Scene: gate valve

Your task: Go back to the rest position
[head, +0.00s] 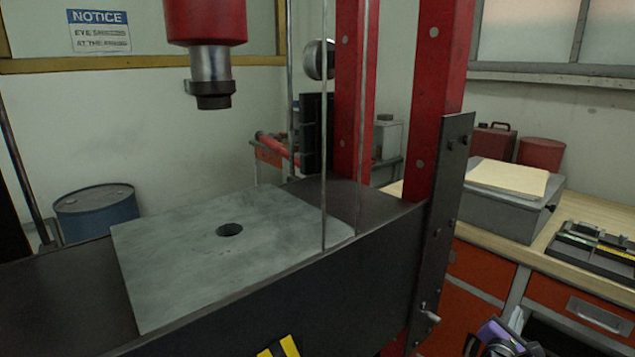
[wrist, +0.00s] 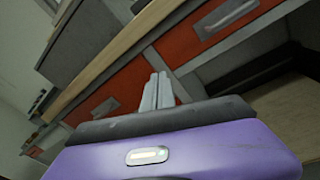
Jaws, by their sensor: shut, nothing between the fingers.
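My gripper (wrist: 158,90) shows in the wrist view with its two pale grey fingers side by side, shut and empty. Behind them are the orange drawer fronts of the workbench; the fingers hold nothing and no contact with the bench can be made out. The rest of the arm is out of the picture. No gate valve can be made out clearly.
A red press stands close, with its ram (head: 210,75) above a grey plate (head: 180,255) with a hole. Its dark side bracket (head: 447,200) rises left of the workbench (head: 578,232). A grey box (head: 505,215) and a tool tray (head: 595,248) sit on the bench. A blue drum (head: 97,215) stands left.

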